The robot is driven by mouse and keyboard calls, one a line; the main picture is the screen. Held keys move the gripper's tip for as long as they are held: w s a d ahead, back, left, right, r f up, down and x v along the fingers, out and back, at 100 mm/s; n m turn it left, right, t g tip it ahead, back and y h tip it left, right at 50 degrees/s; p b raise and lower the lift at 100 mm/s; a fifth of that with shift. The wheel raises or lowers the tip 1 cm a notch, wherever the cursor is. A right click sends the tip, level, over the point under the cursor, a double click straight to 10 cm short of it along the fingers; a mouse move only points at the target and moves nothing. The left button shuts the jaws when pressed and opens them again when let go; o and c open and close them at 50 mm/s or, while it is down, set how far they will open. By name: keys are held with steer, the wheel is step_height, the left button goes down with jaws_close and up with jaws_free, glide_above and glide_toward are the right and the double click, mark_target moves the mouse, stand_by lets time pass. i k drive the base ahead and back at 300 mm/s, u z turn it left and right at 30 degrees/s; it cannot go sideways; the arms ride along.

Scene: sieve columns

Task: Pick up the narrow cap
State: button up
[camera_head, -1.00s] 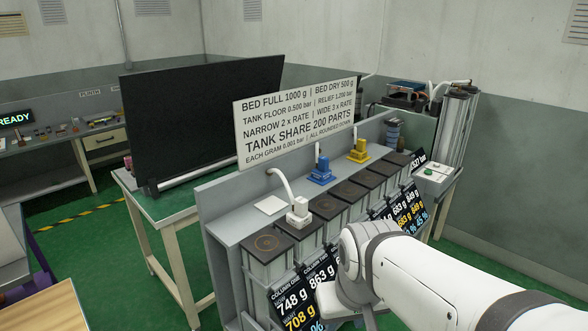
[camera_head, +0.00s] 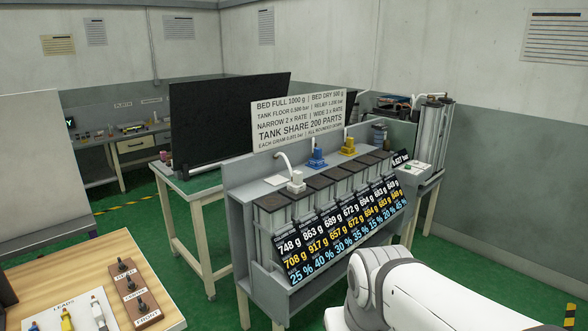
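Three caps stand on the sieve column bench (camera_head: 246,222): a white cap (camera_head: 296,184) with a pale hose on the near columns, a blue cap (camera_head: 317,160) behind the row, and a yellow cap (camera_head: 348,146) farther back. I cannot tell from their looks which is the narrow cap. All three are upright and nothing of mine touches them. My white arm reaches in from the lower right, in front of the bench. Its end runs out below the frame, so my gripper is hidden.
A wooden table (camera_head: 95,262) at lower left bears a brown board (camera_head: 136,296) with black knobs, and leads. Column displays (camera_head: 325,235) line the bench front. A sign (camera_head: 298,118) and black panel (camera_head: 222,118) rise behind. Green floor is clear between table and bench.

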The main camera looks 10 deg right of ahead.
mark_target(317, 160)
steer(key=z, duration=0.55)
steer(key=i, duration=2.25)
steer(key=u, duration=0.6)
